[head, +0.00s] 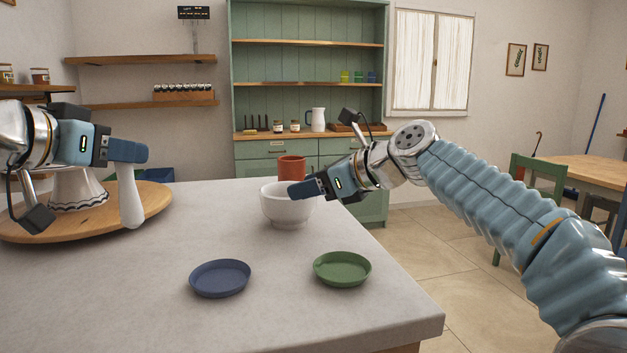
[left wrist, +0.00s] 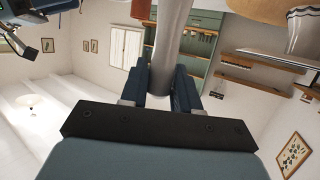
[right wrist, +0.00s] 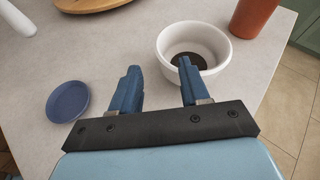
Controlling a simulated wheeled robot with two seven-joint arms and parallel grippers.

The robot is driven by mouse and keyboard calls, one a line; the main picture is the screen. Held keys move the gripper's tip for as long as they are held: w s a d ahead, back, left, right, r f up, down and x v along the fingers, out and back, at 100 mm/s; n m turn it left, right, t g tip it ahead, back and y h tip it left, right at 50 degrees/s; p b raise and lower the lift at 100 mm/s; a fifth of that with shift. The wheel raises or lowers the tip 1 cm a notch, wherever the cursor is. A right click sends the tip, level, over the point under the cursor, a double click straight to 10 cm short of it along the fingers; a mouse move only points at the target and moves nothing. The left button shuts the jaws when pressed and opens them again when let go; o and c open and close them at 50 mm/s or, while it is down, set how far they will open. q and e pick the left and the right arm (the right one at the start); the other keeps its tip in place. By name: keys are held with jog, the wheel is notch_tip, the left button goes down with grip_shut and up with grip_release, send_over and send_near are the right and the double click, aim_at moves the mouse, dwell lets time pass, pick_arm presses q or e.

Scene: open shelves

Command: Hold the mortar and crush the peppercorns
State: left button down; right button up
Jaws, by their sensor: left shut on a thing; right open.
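The white mortar (head: 286,207) stands on the counter. In the right wrist view the mortar (right wrist: 222,58) holds a dark layer at its bottom, which looks like the peppercorns (right wrist: 190,61). My right gripper (head: 292,192) is at the mortar's rim, its fingers open; in the right wrist view one fingertip overlaps the near rim and the other is outside. I cannot tell if they touch it. My left gripper (head: 146,152) is shut on the white pestle (head: 131,199), which hangs upright with its thick end down, left of the mortar. The pestle fills the left wrist view's middle (left wrist: 171,50).
A blue plate (head: 220,278) and a green plate (head: 342,268) lie on the near counter. A terracotta cup (head: 292,168) stands behind the mortar. A round wooden board (head: 150,204) with a white patterned vessel (head: 76,188) is at the left. The counter's front middle is clear.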

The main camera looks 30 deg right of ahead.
aim_at(273, 197)
jog(key=p+x, duration=0.1)
jog(key=x, duration=0.8)
jog(key=shift+w+a+f, duration=0.15)
jog(key=shift+w+f, duration=0.1)
jog(key=shift+w, duration=0.05)
jog(key=shift+c, duration=0.3)
grip_shut()
jog(key=shift+f, duration=0.2)
dwell(1.6)
jog(key=shift+o, duration=0.9)
grip_release()
jog(key=shift+r, duration=0.15)
